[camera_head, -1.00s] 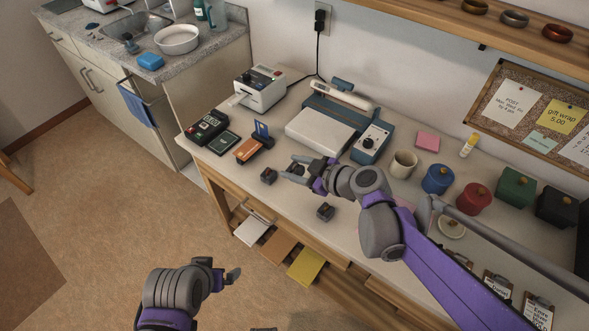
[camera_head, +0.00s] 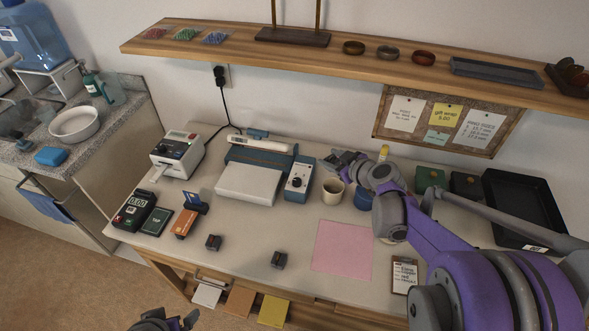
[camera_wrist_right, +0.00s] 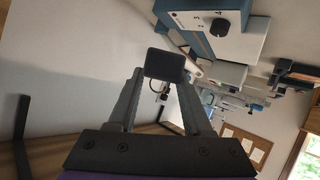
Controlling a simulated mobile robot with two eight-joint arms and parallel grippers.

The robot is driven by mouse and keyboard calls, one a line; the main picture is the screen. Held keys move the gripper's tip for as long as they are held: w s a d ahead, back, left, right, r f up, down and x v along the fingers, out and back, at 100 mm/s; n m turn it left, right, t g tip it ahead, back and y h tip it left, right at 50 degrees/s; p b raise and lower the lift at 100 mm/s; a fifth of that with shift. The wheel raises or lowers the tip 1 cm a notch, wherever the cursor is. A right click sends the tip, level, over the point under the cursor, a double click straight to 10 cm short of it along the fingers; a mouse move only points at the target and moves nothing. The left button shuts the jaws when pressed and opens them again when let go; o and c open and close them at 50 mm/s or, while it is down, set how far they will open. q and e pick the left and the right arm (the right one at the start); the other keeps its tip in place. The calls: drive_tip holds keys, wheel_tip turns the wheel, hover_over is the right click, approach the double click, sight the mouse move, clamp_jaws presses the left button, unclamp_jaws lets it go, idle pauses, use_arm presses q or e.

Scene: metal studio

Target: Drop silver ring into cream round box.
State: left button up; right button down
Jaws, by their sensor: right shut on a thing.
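The cream round box (camera_head: 332,192) stands open on the table, left of the blue round box (camera_head: 363,198). My right gripper (camera_head: 340,160) is raised just behind and above it, apart from it. In the right wrist view, the fingers (camera_wrist_right: 160,85) are shut on a small dark square piece (camera_wrist_right: 165,64) with a thin silvery loop, the silver ring (camera_wrist_right: 160,88), beneath it. The ring is too small to make out in the head view. My left gripper (camera_head: 180,321) is low at the bottom edge, partly cut off; its jaw state is unclear.
Two small dark blocks (camera_head: 213,242) (camera_head: 280,260) stand near the front, left of a pink mat (camera_head: 342,249). A white scale (camera_head: 248,184) is left of the box. Green (camera_head: 429,179) and black (camera_head: 466,183) boxes and a black tray (camera_head: 492,206) are right. A shelf (camera_head: 330,60) overhangs.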

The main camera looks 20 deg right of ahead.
use_arm(q)
drive_tip(key=f+b, duration=0.4)
drive_tip(key=shift+s, duration=0.3)
use_arm(e)
drive_tip(key=d+f+h, duration=0.1)
drive_tip(key=d+f, duration=0.2)
drive_tip(key=f, duration=0.2)
drive_tip(key=shift+d+m, duration=0.3)
drive_tip(key=shift+m, duration=0.1)
drive_tip(key=shift+c, duration=1.2)
unclamp_jaws()
use_arm(q)
drive_tip(key=shift+w+r+p, duration=0.15)
drive_tip(key=shift+r+p, duration=0.3)
use_arm(e)
drive_tip(key=v, duration=1)
drive_tip(key=shift+s, duration=0.45)
